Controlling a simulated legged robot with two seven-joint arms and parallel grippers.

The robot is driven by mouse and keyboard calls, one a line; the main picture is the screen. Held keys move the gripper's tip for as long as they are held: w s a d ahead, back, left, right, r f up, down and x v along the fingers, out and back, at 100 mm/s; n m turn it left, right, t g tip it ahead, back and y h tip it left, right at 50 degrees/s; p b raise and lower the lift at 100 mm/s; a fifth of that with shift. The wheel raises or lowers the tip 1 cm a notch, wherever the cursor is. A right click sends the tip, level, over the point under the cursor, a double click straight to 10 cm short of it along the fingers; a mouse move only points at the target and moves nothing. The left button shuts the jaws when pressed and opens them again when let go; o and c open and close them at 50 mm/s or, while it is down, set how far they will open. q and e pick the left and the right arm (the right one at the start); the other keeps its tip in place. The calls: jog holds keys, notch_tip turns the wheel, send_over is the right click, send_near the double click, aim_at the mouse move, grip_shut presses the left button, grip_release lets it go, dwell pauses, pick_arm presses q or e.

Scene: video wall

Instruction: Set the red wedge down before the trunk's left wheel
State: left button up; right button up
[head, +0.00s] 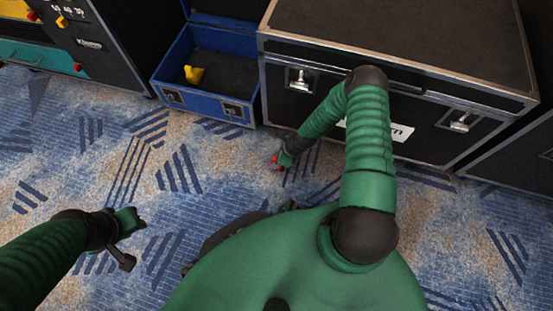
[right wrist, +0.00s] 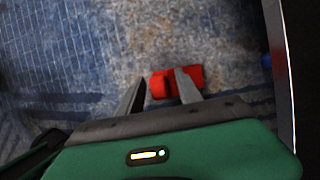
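The red wedge (right wrist: 160,84) shows at the fingertips of my right gripper (right wrist: 163,80) in the right wrist view. One finger crosses in front of it, and a gap shows between the other finger and the wedge. The fingers stand apart; whether the wedge touches the carpet is unclear. My left gripper (head: 136,240) is open and empty.
A blue open case (head: 205,103) with a yellow piece (head: 194,74) inside stands left of the trunk. A small blue part (right wrist: 266,61) shows by the metal edge in the right wrist view. Patterned carpet (head: 170,165) lies clear in front.

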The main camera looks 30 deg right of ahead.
jog(key=shift+r, duration=0.1)
jog(key=s+r+n+g+h+p, duration=0.25)
jog(key=r+n+p, duration=0.55)
jog(key=r+n, duration=1.35)
jog(key=s+a+r+n, duration=0.2)
jog(key=r, duration=0.5)
jog(key=s+a+r+n+t, duration=0.1)
jog(key=s+a+r+n, duration=0.1)
jog(key=r, duration=0.5)
jog(key=s+a+r+n, duration=0.2)
jog(key=s+a+r, duration=0.1)
jog(key=r, duration=0.5)
jog(key=shift+a+t, duration=0.25)
jog(key=shift+t, duration=0.1)
jog(key=shift+n, duration=0.25)
